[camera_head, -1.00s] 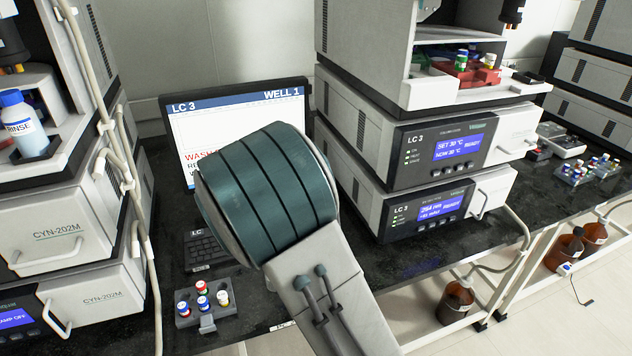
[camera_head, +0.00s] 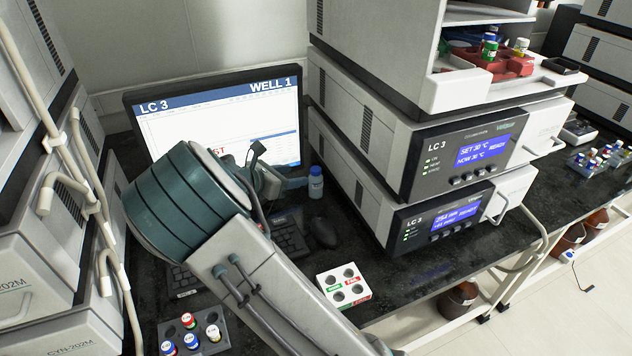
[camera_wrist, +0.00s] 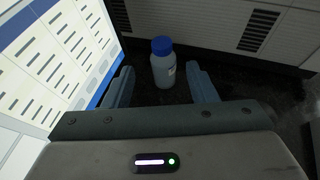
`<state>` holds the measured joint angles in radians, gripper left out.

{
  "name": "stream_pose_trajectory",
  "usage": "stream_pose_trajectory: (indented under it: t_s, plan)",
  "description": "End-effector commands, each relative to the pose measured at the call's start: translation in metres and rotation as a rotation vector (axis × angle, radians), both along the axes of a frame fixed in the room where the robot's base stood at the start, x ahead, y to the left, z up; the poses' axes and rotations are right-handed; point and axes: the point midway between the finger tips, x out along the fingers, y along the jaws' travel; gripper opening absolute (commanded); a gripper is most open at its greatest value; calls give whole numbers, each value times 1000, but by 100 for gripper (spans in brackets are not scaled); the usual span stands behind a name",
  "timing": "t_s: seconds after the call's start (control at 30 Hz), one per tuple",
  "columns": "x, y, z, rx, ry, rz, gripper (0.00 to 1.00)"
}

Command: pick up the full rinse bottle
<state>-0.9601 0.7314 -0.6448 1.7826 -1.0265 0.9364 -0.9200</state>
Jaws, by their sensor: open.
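A small bottle with a blue cap (camera_head: 316,183) stands upright on the dark bench, between the monitor and the LC 3 stack. In the wrist view the bottle (camera_wrist: 164,70) looks pale and translucent; its label is too small to read and its fill level cannot be told. My gripper (camera_head: 290,181) is just left of the bottle in the head view, partly hidden behind my arm. In the wrist view the two open fingers (camera_wrist: 162,80) point at the bottle, one on each side, with gaps showing. Nothing is held.
The monitor (camera_head: 218,125) is close on the left and the LC 3 stack (camera_head: 365,150) on the right. A keyboard (camera_head: 290,238) and mouse (camera_head: 323,234) lie in front. A white rack with holes (camera_head: 343,288) and a grey vial rack (camera_head: 215,338) stand near the front edge.

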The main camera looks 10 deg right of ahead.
Motion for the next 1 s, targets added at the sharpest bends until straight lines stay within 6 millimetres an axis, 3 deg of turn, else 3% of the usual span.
stream_pose_trajectory:
  t_s: [0.1, 0.37, 0.7, 1.0]
  plan:
    - [11, -17, -10, -3, 1, 1, 52]
    - [22, -37, -18, 0, -1, 0, 52]
    - [40, -76, -34, 0, -1, -4, 52]
    - [43, -80, -36, 2, -1, -2, 52]
